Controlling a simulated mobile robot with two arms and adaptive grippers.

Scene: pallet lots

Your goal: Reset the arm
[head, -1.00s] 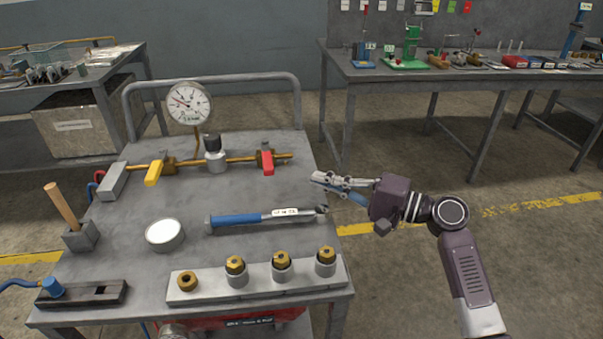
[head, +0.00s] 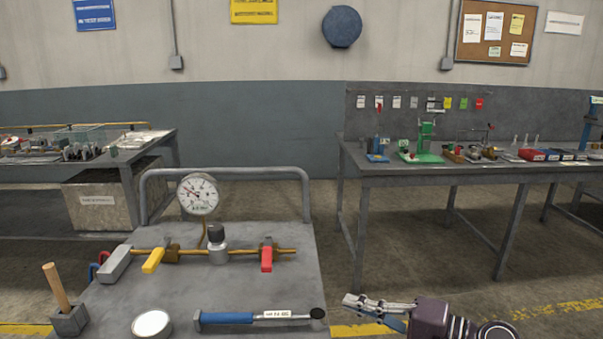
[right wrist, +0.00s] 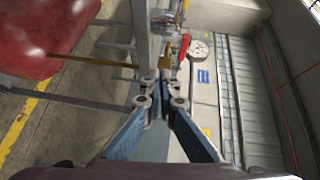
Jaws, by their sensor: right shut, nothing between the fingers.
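My right gripper (head: 352,301) is at the bottom of the head view, just right of the grey cart's (head: 300,232) right edge. It points left, toward the head of the blue-handled torque wrench (head: 228,318). In the right wrist view its two fingers (right wrist: 162,82) meet at the tips, shut with nothing between them. The cart's edge and the red-handled valve (right wrist: 184,48) show beyond the fingers there. My left gripper is not in either view.
The cart holds a pressure gauge (head: 198,194), a pipe with a yellow lever (head: 153,260) and red lever (head: 266,258), a mallet (head: 57,288) in a block and a round tin (head: 151,323). A bench (head: 375,181) stands behind right. Floor between cart and bench is clear.

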